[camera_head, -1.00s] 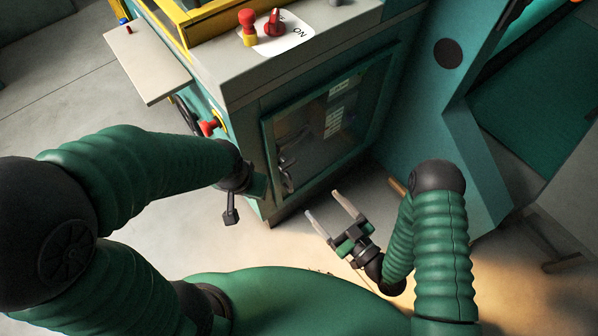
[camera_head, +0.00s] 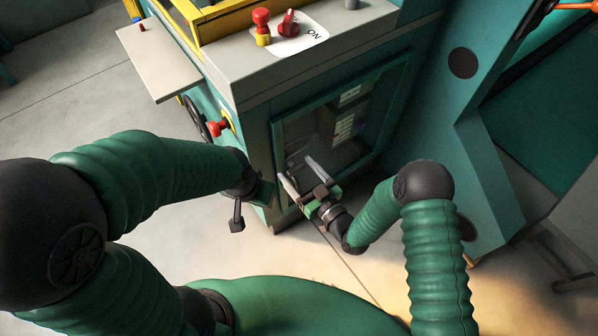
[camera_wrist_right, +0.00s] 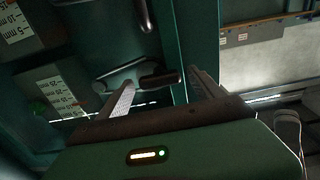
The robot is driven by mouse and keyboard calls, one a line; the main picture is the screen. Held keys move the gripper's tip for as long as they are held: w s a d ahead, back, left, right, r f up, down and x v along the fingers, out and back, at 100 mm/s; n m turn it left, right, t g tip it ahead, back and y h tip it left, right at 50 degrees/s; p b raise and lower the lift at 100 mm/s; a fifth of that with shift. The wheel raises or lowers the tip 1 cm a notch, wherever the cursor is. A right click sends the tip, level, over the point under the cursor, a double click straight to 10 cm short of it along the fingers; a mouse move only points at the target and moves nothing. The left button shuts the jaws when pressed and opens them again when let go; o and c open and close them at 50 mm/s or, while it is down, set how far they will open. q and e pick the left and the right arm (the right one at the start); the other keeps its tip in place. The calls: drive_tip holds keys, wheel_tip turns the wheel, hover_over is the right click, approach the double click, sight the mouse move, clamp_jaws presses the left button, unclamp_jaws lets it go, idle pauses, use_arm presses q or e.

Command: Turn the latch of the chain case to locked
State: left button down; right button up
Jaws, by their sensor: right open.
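The chain case (camera_head: 275,150) is the teal cabinet front with a framed, windowed door. My right gripper (camera_head: 298,170) is open at the door's lower left, its fingers pointing at the door. In the right wrist view a dark-gripped latch handle (camera_wrist_right: 160,78) on a pale metal arm lies roughly sideways between the spread fingertips of my right gripper (camera_wrist_right: 161,80); I cannot tell whether they touch it. In the head view the latch is mostly hidden by the gripper. My left gripper (camera_head: 237,213) hangs left of the cabinet, and its jaws are unclear.
A second dark handle (camera_wrist_right: 146,14) shows in the right wrist view. On top are a red knob (camera_head: 289,24) and an ON plate (camera_head: 312,37). A grey shelf (camera_head: 160,60) and a handwheel (camera_head: 197,117) are at the left. A teal panel (camera_head: 440,110) stands at the right.

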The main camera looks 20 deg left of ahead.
drive_tip(key=c, duration=1.4)
drive_tip(key=shift+m, duration=0.3)
drive_tip(key=m, duration=0.3)
drive_tip(key=shift+w+d, duration=0.1)
drive_tip(key=shift+d, duration=0.05)
drive_tip(key=m, duration=0.5)
drive_tip(key=shift+f+m, duration=0.1)
drive_tip(key=shift+m, duration=0.3)
drive_tip(key=m, duration=0.4)
drive_tip(key=shift+w+d+f, duration=0.1)
drive_tip(key=shift+f+m+b, duration=0.1)
drive_tip(key=shift+m+b, duration=0.3)
drive_tip(key=shift+m, duration=1.8)
